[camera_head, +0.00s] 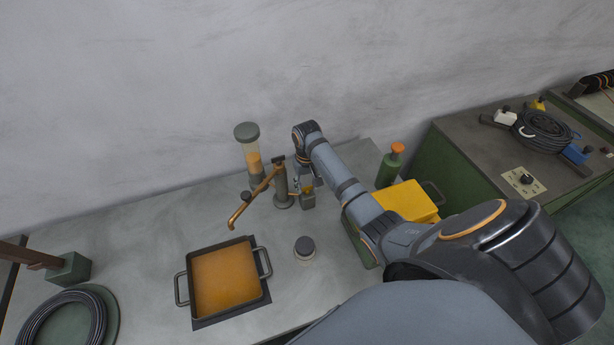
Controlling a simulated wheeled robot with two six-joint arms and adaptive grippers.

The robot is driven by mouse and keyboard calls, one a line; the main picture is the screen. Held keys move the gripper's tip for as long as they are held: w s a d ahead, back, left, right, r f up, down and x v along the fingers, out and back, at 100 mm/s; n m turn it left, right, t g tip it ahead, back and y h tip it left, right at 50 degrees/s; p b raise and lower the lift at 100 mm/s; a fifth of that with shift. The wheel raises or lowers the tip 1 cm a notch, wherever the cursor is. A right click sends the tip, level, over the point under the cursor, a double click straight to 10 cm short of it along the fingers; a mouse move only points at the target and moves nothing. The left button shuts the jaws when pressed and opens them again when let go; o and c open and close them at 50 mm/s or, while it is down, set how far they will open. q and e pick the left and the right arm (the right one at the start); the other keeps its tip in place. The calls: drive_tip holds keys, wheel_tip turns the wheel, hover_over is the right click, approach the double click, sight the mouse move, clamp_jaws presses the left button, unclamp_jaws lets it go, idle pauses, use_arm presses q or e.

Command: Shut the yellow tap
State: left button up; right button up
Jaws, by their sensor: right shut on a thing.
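The tap (281,188) is a dark upright post with a long copper-coloured spout (246,207) running down to the left. The spout's end hangs above the back of a square tray (259,277) holding orange liquid. My right arm reaches in from the lower right and bends down just right of the post. My right gripper (306,193) is small in view, beside the post, shut on a small yellowish part that seems to be the tap's handle. The arm and fingers hide most of that handle, so its angle cannot be told. My left gripper is out of view.
A clear cylinder (249,150) with orange liquid stands behind the tap. A dark-capped jar (304,248) stands in front. A green bottle (389,166) and a yellow box (410,201) stand to the right, near my arm. A hose coil (70,322) lies at lower left.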

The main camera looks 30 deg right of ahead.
drive_tip(key=o, duration=1.1)
drive_tip(key=shift+o, duration=0.2)
drive_tip(key=shift+r, duration=0.3)
wheel_tip(320, 180, up, 7)
drive_tip(key=shift+f, duration=0.1)
